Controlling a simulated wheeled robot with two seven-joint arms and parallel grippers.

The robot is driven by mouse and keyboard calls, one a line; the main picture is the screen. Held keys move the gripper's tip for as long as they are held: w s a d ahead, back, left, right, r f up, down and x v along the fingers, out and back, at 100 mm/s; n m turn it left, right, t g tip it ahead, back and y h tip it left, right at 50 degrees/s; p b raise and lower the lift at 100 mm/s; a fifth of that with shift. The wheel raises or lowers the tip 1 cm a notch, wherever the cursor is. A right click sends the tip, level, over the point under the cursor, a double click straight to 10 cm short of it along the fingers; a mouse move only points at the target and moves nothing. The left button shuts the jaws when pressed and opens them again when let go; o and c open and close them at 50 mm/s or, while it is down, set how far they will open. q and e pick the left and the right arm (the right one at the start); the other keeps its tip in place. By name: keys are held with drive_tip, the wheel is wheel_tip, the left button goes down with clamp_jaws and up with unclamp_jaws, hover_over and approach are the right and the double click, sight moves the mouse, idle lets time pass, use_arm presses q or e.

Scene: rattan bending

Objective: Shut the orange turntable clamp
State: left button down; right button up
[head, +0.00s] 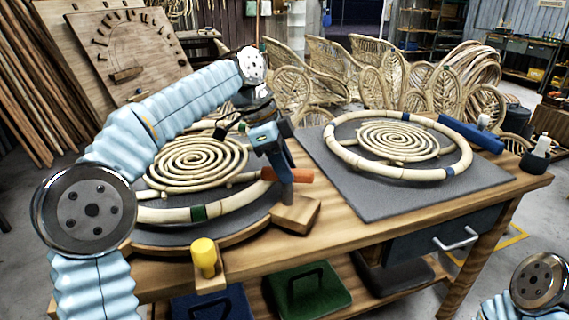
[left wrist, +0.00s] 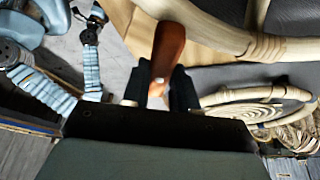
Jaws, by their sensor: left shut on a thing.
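The orange turntable clamp has an orange handle (head: 299,174) that lies sideways above a wooden block (head: 297,214) at the near right edge of the left turntable (head: 165,236). My left gripper (head: 281,170) reaches down to this handle from above. In the left wrist view, the orange-brown handle (left wrist: 168,48) runs between the two dark fingers of my left gripper (left wrist: 168,92), which is shut on it. The fingers hide part of the handle and the clamp's pivot. My right gripper is not clearly in view; only part of my right arm shows.
The left turntable carries a rattan spiral (head: 195,163) and a pale ring. A second ring with a spiral (head: 398,140) lies on a grey mat (head: 360,195) to the right. A yellow-knobbed clamp (head: 204,257) stands at the bench's front edge. Bottles (head: 537,155) stand at the far right corner.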

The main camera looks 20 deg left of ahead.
use_arm(q)
drive_tip(key=m+g, duration=0.1)
drive_tip(key=m, duration=0.2)
drive_tip(key=shift+w+f, duration=0.1)
drive_tip(key=shift+f, duration=0.05)
drive_tip(key=shift+m+g, duration=0.3)
drive_tip(key=shift+m, duration=0.2)
drive_tip(key=c, duration=0.9)
unclamp_jaws()
